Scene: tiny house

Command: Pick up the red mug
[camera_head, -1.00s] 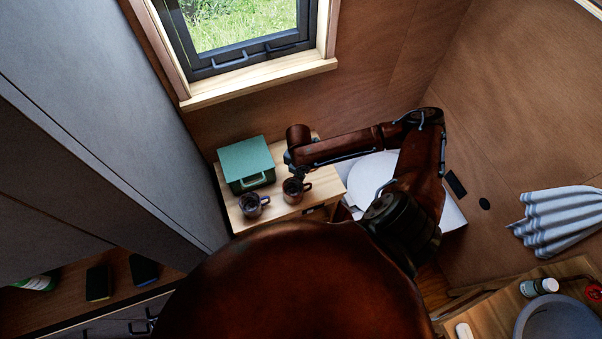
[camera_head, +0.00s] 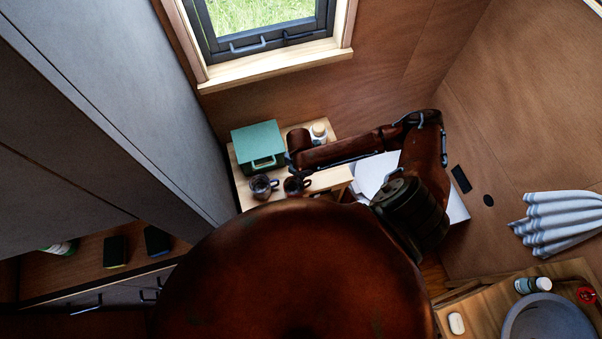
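A dark reddish-brown mug (camera_head: 293,187) stands on a small light wooden table (camera_head: 325,181), with its handle to the right. A second dark mug with a bluish handle (camera_head: 262,188) stands just left of it. My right arm comes in from the right, and my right gripper (camera_head: 291,169) is over the table, just above the reddish mug in the picture. The gripper is small and dark, so I cannot see whether its fingers are open or touching the mug. My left gripper is not in view.
A grey cabinet (camera_head: 130,90) rises close to the table's left. The window sill (camera_head: 275,67) is above. A white basin (camera_head: 372,172) lies right of the table.

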